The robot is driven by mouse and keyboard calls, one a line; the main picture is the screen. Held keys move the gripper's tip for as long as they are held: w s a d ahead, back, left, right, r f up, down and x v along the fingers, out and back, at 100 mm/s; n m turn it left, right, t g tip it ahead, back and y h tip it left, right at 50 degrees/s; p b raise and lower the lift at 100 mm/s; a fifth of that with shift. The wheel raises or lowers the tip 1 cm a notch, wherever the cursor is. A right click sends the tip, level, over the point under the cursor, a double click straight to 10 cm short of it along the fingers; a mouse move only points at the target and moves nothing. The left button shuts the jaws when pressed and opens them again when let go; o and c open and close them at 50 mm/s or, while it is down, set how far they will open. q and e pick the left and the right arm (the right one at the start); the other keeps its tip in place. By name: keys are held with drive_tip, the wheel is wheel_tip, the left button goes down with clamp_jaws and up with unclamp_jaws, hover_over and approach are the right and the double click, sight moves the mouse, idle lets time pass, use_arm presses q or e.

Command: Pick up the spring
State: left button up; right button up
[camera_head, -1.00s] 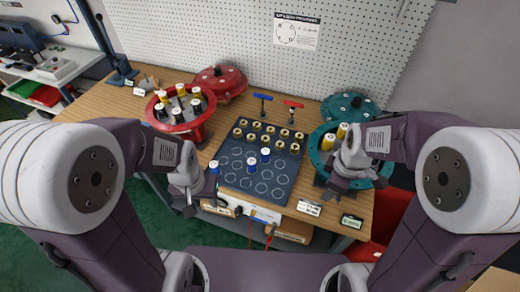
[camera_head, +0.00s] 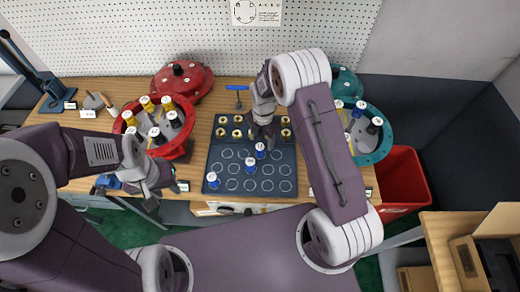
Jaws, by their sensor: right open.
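Several small capped cylinders that look like springs are in view. Three blue ones with white tops stand on the dark tray (camera_head: 290,186): one at the left edge (camera_head: 213,180), one in the middle (camera_head: 250,164), one a little behind it (camera_head: 260,151). My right gripper (camera_head: 263,138) is open, over the tray just behind that last blue spring; I cannot tell whether it touches it. The arm hides part of the tray's right side. My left gripper (camera_head: 152,200) hangs at the table's front edge, left of the tray; its jaw opening is unclear.
A red round housing (camera_head: 185,147) at left holds yellow, black and white-topped cylinders; its red lid (camera_head: 182,80) lies behind. A teal housing (camera_head: 375,155) with similar cylinders stands right. Brass cups (camera_head: 222,132) line the tray's back. A red bin (camera_head: 405,180) sits at right.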

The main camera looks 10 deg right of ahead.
sight(260, 147)
drive_tip(key=shift+w+a+f, duration=0.25)
drive_tip(key=shift+f, duration=0.25)
drive_tip(key=shift+w+a+f, duration=0.2)
drive_tip(key=shift+f, duration=0.25)
drive_tip(key=f+p, duration=0.1)
drive_tip(key=f, duration=0.1)
drive_tip(key=s+f+p, duration=0.1)
drive_tip(key=f, duration=0.1)
drive_tip(key=shift+w+f, duration=0.15)
drive_tip(key=shift+f, duration=0.25)
drive_tip(key=shift+w+a+f, duration=0.1)
drive_tip(key=shift+w+f, duration=0.05)
use_arm(q)
drive_tip(key=shift+w+a+r, duration=0.15)
drive_tip(key=shift+r, duration=0.35)
drive_tip(key=shift+w+a+r, duration=0.1)
drive_tip(key=shift+r, duration=0.35)
use_arm(e)
clamp_jaws()
